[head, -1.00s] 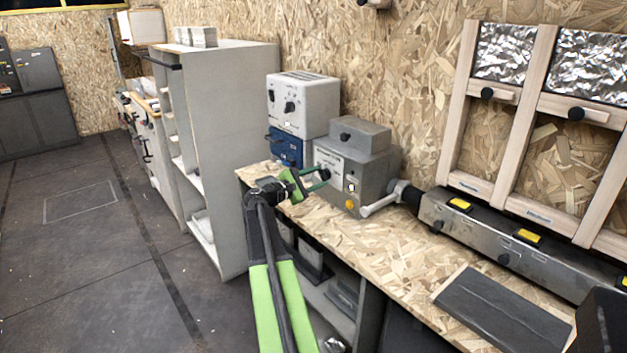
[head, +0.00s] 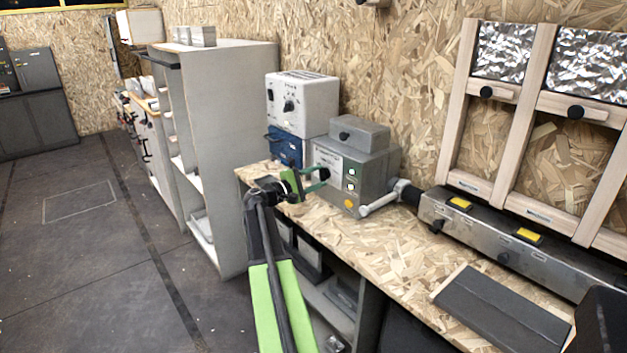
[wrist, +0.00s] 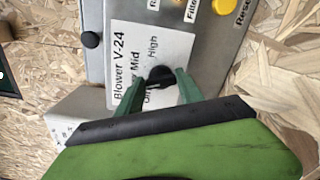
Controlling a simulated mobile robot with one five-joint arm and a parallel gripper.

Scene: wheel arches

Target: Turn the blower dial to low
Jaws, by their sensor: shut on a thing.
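The blower dial (wrist: 159,74) is a small black knob on a white label on the grey blower box (head: 380,170). The label reads "Blower V-24", with "Mid", "High" and a partly covered word that looks like "Off". The low mark cannot be made out, and I cannot tell where the dial points. My gripper (wrist: 160,86) has its two green fingers shut on the dial, one on each side. In the head view, my gripper (head: 322,178) reaches the box front from the left, and the dial (head: 324,173) shows between the fingertips.
A yellow button (wrist: 225,5) marked "Reset" is on the same panel. A white box (head: 310,105) over a blue unit (head: 287,148) stands left of the blower box. A grey handle (head: 380,200) sticks out to its right. The wooden bench (head: 350,240) is clear in front.

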